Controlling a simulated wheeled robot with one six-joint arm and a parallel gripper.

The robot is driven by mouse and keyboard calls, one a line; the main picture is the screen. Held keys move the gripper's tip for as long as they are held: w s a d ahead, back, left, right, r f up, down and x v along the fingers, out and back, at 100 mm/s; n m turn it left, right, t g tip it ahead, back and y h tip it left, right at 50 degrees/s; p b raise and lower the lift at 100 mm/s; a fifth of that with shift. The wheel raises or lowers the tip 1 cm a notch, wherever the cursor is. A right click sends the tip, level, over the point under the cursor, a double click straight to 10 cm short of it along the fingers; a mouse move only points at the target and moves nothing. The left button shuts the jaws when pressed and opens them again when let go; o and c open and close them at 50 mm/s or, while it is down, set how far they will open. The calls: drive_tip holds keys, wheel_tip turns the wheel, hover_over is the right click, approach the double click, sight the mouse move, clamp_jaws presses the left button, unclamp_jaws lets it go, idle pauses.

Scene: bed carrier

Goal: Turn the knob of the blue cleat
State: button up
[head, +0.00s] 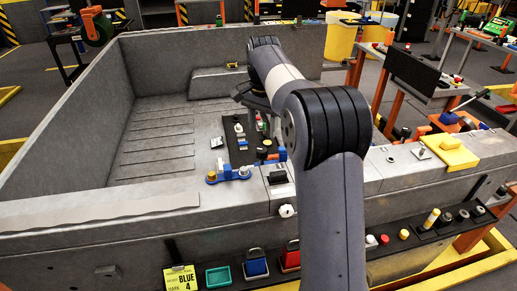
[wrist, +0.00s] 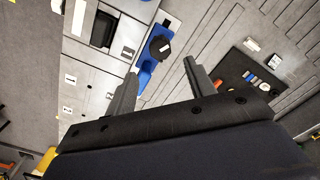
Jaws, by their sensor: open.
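In the wrist view a blue cleat (wrist: 146,78) with a round black knob (wrist: 160,47) lies on the grey bed carrier's rim. My gripper (wrist: 161,68) is open and empty. Its two fingers frame the lower part of the cleat in the picture, and the knob shows just beyond the fingertips. I see no contact; the height gap cannot be told. In the head view a blue piece (head: 228,173) with an orange end and a pale end sits on the near rim, and another blue piece (head: 282,154) is partly behind my arm. I cannot tell which matches.
A black mat (head: 232,128) with several small parts lies by the cleat; it also shows in the wrist view (wrist: 236,72). A yellow block (head: 450,152) sits at right. The bed floor (head: 150,140) is mostly clear.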

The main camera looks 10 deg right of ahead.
sight(262, 149)
wheel_tip(262, 149, down, 8)
drive_tip(key=shift+a+f, duration=0.1)
idle(0.4)
drive_tip(key=c, duration=1)
